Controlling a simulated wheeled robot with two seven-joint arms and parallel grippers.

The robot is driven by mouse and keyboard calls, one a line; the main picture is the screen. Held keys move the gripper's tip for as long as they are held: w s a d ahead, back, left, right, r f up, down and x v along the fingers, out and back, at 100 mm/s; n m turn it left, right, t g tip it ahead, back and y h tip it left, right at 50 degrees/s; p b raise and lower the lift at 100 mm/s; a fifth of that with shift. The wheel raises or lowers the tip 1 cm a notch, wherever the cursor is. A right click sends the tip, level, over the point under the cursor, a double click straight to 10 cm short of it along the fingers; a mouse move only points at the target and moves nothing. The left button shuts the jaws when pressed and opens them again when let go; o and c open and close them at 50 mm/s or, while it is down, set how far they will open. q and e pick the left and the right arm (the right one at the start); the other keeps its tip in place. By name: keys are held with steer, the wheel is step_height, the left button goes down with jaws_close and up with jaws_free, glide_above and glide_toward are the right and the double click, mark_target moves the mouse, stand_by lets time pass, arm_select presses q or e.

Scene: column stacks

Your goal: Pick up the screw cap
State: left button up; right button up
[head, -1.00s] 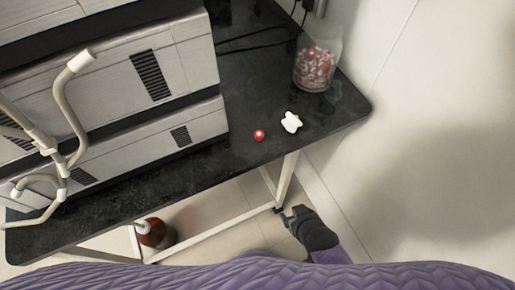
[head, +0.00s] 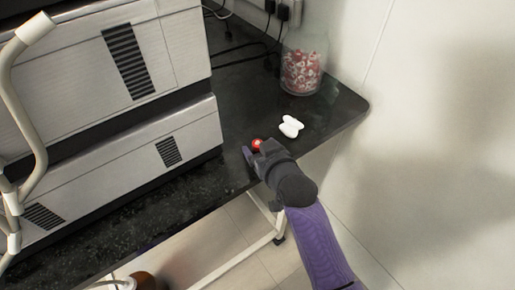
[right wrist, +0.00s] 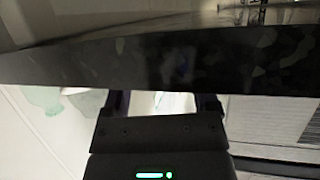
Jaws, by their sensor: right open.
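The screw cap (head: 257,144) is small and red and lies on the black tabletop (head: 232,112) near its front edge. In the head view my right gripper (head: 252,160) is at the table's front edge, close to the cap and partly in front of it. I cannot tell whether they touch. Its jaws are open, and the two fingers (right wrist: 161,104) also show apart in the right wrist view, facing the dark table edge. The cap does not show in the right wrist view. My left gripper is not in view.
A white lobed object (head: 291,127) lies right of the cap. A clear jar (head: 302,70) of red and white pieces stands at the back right. Large grey stacked machines (head: 150,60) fill the left side. A brown bottle (head: 143,281) is below the table.

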steer(key=shift+r, duration=0.1)
steer(key=shift+c, duration=0.6)
steer(key=c, duration=0.7)
jaws_close()
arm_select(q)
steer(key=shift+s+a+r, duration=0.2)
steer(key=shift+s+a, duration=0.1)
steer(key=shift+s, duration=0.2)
